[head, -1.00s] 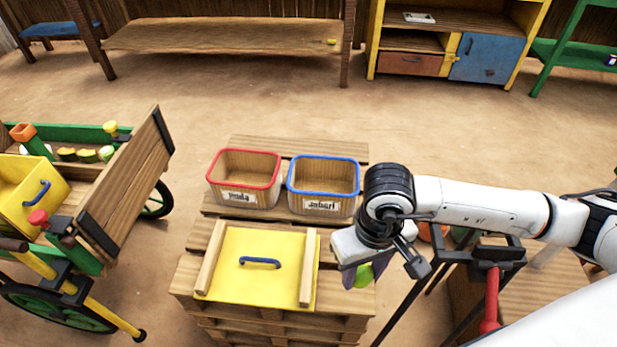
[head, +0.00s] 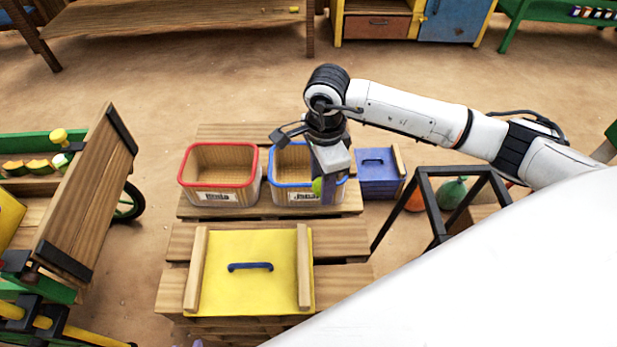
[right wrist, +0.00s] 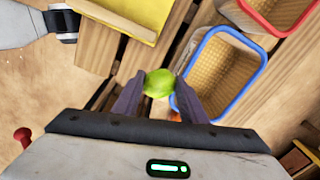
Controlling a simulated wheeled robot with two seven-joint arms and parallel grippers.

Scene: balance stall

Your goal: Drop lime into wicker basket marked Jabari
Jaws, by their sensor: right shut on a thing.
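The lime (head: 317,186) is held between the dark fingertips of my right gripper (head: 325,186). It shows as a bright green ball between the fingers in the right wrist view (right wrist: 158,83). The blue-rimmed wicker basket (head: 282,196) is on the pallet; its label is partly covered now but reads like Jabari in the earlier head view. The gripper and lime overlap its front right part in the head view. In the right wrist view the blue-rimmed basket (right wrist: 222,78) looks empty, and the lime appears just left of its rim. My left gripper does not show clearly.
A red-rimmed basket (head: 220,199) with another label stands directly left. A yellow lid with a blue handle (head: 250,267) lies in front. A blue box (head: 378,178) and a dark frame (head: 423,200) are at right; a wooden cart (head: 88,195) is at left.

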